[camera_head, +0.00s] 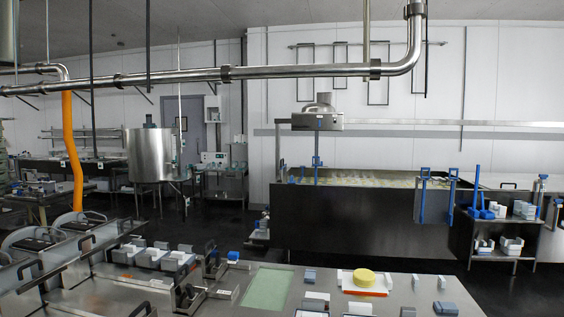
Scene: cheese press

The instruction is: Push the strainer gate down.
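A long dark vat (365,222) with pale contents stands against the far wall. A grey panel with two blue uprights (436,205) is at the vat's front right; it looks like the strainer gate, but I cannot tell for sure. Its blue tops stand above the vat's rim, and the panel covers part of the dark front wall. I cannot tell whether it is fixed there or hangs loose. Neither of my grippers is in view.
A steel table (240,305) with a green mat (267,289), a yellow round piece (364,278) and several small blocks fills the foreground. A shelf cart (505,225) stands right of the vat, a steel tank (150,155) at left. Dark floor lies between.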

